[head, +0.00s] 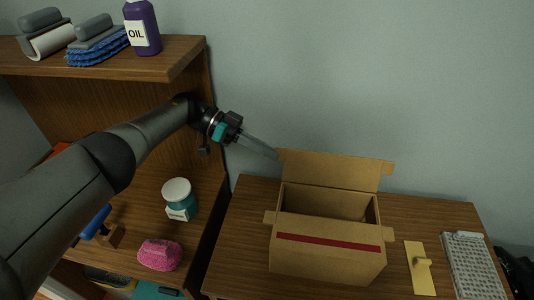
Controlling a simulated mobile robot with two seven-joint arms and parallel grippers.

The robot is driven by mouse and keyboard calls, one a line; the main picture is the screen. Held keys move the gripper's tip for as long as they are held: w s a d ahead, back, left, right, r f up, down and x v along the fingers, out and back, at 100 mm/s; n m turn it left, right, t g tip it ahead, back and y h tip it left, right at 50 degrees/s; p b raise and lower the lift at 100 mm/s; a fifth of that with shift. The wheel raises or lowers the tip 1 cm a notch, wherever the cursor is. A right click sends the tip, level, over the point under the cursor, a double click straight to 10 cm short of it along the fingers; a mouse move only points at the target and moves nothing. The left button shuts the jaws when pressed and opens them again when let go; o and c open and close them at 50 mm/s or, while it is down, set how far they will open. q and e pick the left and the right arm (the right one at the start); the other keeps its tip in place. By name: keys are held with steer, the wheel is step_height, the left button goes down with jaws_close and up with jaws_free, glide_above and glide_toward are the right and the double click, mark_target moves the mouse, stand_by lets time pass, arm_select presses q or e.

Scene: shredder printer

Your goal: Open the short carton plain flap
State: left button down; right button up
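The brown cardboard carton (325,262) stands on the desk with its top open and part of its inside showing. Its back flap (335,170) stands up, leaning toward the wall. A red stripe (330,244) runs across the front, and small tabs stick out at the left and right of the front top edge. I cannot clearly make out separate short flaps. My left gripper (274,154) comes in from the upper left. Its fingertips are at the back flap's upper left corner; I cannot tell whether they touch it or how far apart they are. My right gripper is not in view.
A yellow plate with a knob (420,268) and a white keyboard (472,265) lie right of the carton. The wooden shelf (190,52) at left holds a purple oil bottle (142,27), a jar (178,199) and a pink sponge (160,255).

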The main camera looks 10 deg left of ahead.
arm_select(q)
steer(key=shift+w+f+n+g, duration=0.15)
steer(key=shift+w+n+g, duration=0.05)
steer(key=shift+n+g, duration=0.1)
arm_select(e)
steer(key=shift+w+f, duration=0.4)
arm_select(q)
steer(key=c, duration=1)
jaws_free()
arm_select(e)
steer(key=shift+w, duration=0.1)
arm_select(q)
steer(key=shift+a, duration=0.15)
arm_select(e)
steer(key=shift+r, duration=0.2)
